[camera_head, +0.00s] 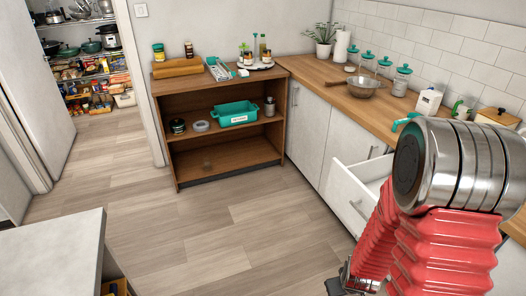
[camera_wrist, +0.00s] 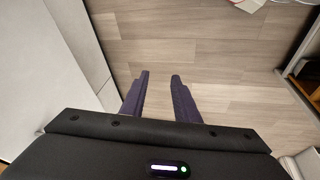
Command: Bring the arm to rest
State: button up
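My gripper (camera_wrist: 160,75) shows in the wrist view with its two dark fingers apart. Nothing is between them, and bare wooden floor shows beyond the fingertips. In the head view my arm (camera_head: 445,225), with a red ribbed sleeve and a shiny metal joint, fills the lower right in front of the counter. I cannot make out the gripper's fingers in that view.
An open drawer (camera_head: 350,200) juts from the white cabinets beside my arm. The wooden counter (camera_head: 325,75) holds a metal bowl (camera_head: 362,87) and jars. A low wooden shelf (camera_head: 178,158) stands at the back. The middle floor (camera_head: 210,220) is clear.

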jog(key=s+a+r, duration=0.3)
jog(key=r, duration=0.9)
jog(key=s+a+r+m+t, duration=0.1)
jog(key=s+r, duration=0.3)
jog(key=r, duration=0.7)
jog(key=s+a+r+m+t+y, duration=0.1)
jog(key=s+a+r, duration=0.3)
jog(key=r, duration=0.8)
jog(key=shift+a+r, duration=0.3)
jog(key=shift+a, duration=0.05)
